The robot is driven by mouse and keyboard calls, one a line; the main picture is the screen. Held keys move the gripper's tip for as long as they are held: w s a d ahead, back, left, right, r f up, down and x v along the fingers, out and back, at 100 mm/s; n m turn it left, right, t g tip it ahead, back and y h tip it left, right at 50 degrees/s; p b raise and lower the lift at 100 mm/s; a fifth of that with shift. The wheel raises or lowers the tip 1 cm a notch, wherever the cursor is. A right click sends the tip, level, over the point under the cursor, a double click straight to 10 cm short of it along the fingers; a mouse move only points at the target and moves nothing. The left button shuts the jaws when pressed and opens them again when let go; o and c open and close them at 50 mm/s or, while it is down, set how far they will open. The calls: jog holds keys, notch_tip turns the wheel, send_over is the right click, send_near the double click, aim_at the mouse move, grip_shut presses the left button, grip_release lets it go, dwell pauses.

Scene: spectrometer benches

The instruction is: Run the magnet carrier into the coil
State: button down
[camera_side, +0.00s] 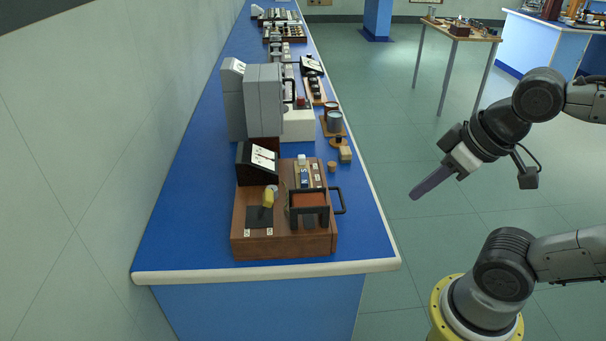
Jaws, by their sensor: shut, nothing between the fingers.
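A wooden apparatus box (245,222) sits near the front end of the blue bench. On its right part a copper-brown coil (308,198) sits in a dark frame with a black handle-like loop (342,200) at its right side. My gripper (414,195) is shut and empty, pointing down-left in the air beyond the bench's right edge, well apart from the box.
A dark meter (259,160) stands at the back of the box. Blue bench top (180,225) is clear to the left.

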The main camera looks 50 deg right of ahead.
jog(key=c, duration=1.2)
grip_release()
jog(key=shift+s, duration=0.1)
jog(key=o, duration=0.5)
jog(key=r+m, duration=0.1)
jog(key=r, duration=0.2)
jog(key=shift+w+r+m, duration=0.1)
jog(key=shift+w+m, duration=0.25)
jog(key=shift+m, duration=0.05)
jog(key=w+d+r+m+g, duration=0.2)
jog(key=w+r+m, duration=0.3)
jog(key=w+r, duration=0.75)
jog(key=m+g, duration=0.2)
jog(key=g, duration=0.2)
send_over(302, 156)
notch_tip(302, 156, down, 14)
notch_tip(302, 156, down, 14)
